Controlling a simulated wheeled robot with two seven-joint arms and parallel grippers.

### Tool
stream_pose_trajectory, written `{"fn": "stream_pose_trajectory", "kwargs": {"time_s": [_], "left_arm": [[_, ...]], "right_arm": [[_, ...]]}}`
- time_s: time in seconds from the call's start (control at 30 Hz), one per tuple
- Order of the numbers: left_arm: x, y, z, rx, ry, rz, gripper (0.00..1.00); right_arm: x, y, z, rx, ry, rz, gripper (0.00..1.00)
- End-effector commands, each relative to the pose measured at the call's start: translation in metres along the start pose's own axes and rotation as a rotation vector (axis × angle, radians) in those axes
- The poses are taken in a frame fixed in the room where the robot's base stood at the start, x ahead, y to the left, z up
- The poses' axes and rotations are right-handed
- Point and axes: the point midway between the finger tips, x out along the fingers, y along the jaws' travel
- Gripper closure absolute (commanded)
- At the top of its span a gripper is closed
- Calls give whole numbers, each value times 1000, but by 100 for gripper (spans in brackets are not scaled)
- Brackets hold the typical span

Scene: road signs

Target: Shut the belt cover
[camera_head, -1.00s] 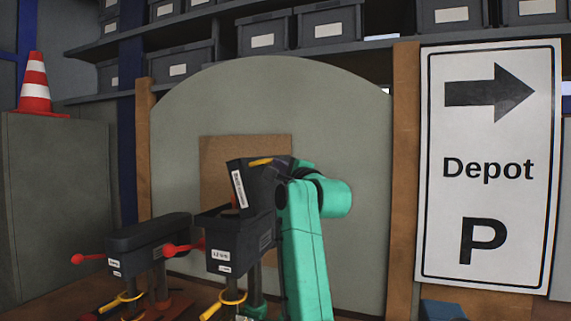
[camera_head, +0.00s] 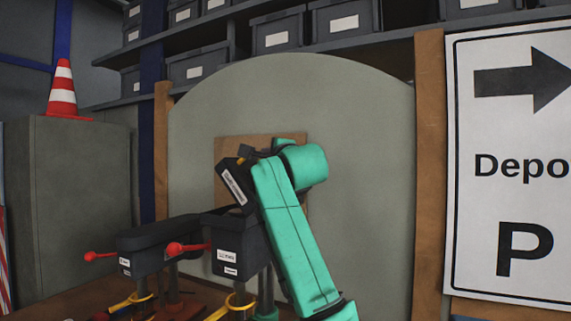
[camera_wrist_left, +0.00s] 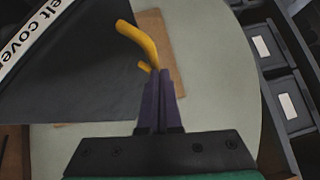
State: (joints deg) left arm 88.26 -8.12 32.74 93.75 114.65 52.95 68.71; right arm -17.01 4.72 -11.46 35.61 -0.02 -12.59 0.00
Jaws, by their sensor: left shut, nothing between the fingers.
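The dark belt cover (camera_head: 232,187) stands raised and tilted over a dark machine housing (camera_head: 238,250) in the head view. It has a white label along its edge. In the left wrist view the dark cover (camera_wrist_left: 85,75) fills the upper left, with part of its "Belt cover" label. A bent yellow handle (camera_wrist_left: 140,42) shows beside it. My left gripper (camera_wrist_left: 160,75) is shut and empty, its purple fingertips close to the handle's lower end; I cannot tell whether they touch. In the head view my teal left arm partly hides the cover, and the fingers are not clear.
A second dark unit (camera_head: 150,240) with a red-knobbed lever stands left of the housing. Yellow rings sit below. Behind is a rounded grey board (camera_head: 360,170). A Depot sign (camera_head: 520,200) stands at right, and a cone (camera_head: 63,92) on a cabinet at left.

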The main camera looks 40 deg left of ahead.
Motion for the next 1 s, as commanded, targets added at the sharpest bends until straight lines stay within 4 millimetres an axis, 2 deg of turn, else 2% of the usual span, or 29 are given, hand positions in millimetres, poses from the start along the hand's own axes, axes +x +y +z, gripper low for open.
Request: {"fn": "stream_pose_trajectory", "kwargs": {"time_s": [0.17, 0.37, 0.5, 1.0], "left_arm": [[18, 2, 19, -64, -1, 61, 100], [37, 14, 37, -99, -2, 101, 100], [49, 23, 49, -192, -1, 193, 100], [73, 58, 72, -276, -1, 282, 100]], "right_arm": [[3, 0, 2, 0, -2, 0, 39], [3, -1, 4, 1, -5, -1, 39], [4, -1, 4, 1, -6, -1, 39], [14, -4, 5, 2, -5, -5, 39]]}}
